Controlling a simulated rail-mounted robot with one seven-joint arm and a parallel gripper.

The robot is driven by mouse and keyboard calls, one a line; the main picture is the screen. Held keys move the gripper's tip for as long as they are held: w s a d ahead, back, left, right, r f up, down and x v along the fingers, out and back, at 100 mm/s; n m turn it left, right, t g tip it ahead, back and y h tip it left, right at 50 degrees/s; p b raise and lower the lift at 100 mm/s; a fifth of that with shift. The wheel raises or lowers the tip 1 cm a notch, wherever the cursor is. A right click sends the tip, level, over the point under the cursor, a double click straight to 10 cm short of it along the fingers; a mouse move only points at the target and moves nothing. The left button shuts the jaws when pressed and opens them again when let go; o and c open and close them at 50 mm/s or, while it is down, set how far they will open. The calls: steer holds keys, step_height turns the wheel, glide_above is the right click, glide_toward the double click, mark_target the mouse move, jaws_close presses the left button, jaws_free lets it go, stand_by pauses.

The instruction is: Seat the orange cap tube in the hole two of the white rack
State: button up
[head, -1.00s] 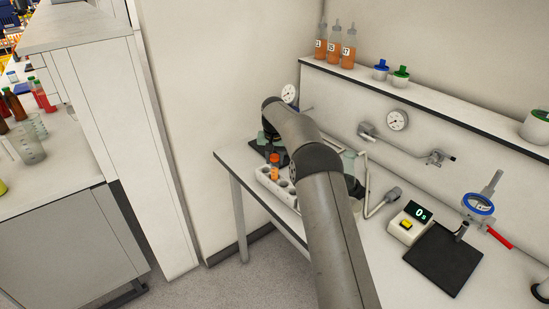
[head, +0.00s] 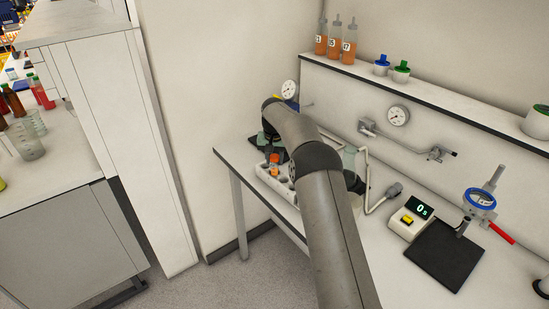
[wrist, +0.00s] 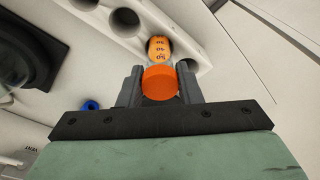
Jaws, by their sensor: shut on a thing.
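The orange cap tube shows its cap (wrist: 160,83) between my gripper's fingers in the wrist view, with a labelled orange body (wrist: 158,47) beyond it. The cap also shows in the head view (head: 274,158). My gripper (wrist: 160,88) is shut on the tube near its cap. The white rack (head: 278,186) stands on the bench beneath, and its row of round holes shows in the wrist view (wrist: 172,24). The tube lines up with one hole; I cannot tell whether its hidden lower end is inside. My arm hides part of the rack in the head view.
A glass vessel (head: 349,158) and a bent pipe (head: 368,178) stand right of my arm. A shelf (head: 420,99) with bottles runs along the wall. A dark device (wrist: 30,53) is near the rack.

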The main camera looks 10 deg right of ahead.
steer(key=o, duration=1.1)
steer(key=shift+c, duration=0.2)
step_height(320, 180, up, 17)
steer(key=s, duration=0.3)
steer(key=s+a+r+n+b, duration=0.1)
steer(key=s+r, duration=0.3)
steer(key=s, duration=0.6)
steer(key=s+f, duration=0.4)
steer(key=s, duration=0.9)
steer(key=s+f+n+b, duration=0.1)
steer(key=s+f, duration=0.3)
steer(key=s, duration=0.8)
steer(key=s+d+f, duration=0.1)
steer(key=s+f, duration=0.4)
steer(key=s, duration=0.8)
steer(key=shift+s+n+g, duration=0.35)
steer(key=shift+n+g, duration=0.05)
